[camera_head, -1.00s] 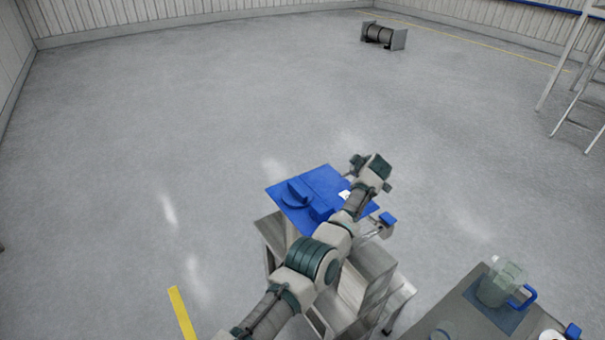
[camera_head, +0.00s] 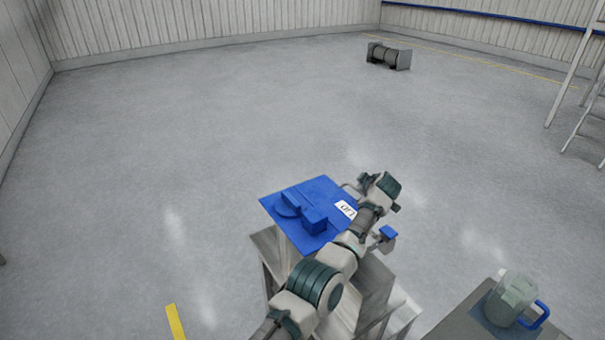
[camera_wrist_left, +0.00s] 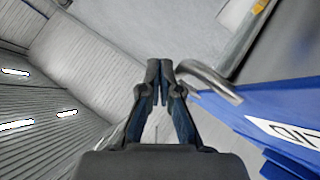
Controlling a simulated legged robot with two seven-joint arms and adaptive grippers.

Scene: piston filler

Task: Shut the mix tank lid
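The blue lid panel (camera_head: 325,190) with a white lettered label (camera_head: 345,209) is above the grey stand of the mix tank (camera_head: 288,257). Whether it lies fully shut is not clear from this angle. In the left wrist view the lid's blue surface (camera_wrist_left: 239,108) is at the right, with a bent grey handle (camera_wrist_left: 213,80) at its edge. My left gripper (camera_wrist_left: 160,68) has its fingertips together, just left of the handle, with nothing visible between them. In the head view my left arm reaches over the lid's right side, and its fingers are hard to make out. My right gripper is not in view.
A blue round fitting and block (camera_head: 302,210) stand on the panel. A small blue-topped part (camera_head: 388,233) is beside my left arm. A clear jug with a blue handle (camera_head: 514,295) stands on a table at the lower right.

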